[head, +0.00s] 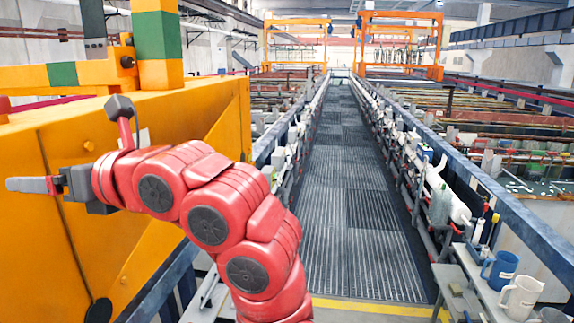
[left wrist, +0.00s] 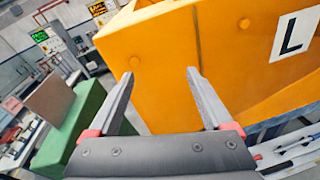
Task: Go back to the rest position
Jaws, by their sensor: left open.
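My left gripper (head: 18,185) is at the far left of the head view, at the end of my red arm, in front of the large orange housing. In the left wrist view the gripper (left wrist: 160,74) has its two grey fingers spread apart, with nothing between them. The orange housing (left wrist: 160,45) fills the view beyond the fingertips; whether they touch it I cannot tell. My right gripper is not in view.
The orange housing (head: 215,105) stands close on the left. A grated walkway (head: 345,180) runs clear ahead between railings. Jugs, one blue (head: 500,270) and one white (head: 522,297), stand on a bench at right. A green block (left wrist: 85,125) shows in the wrist view.

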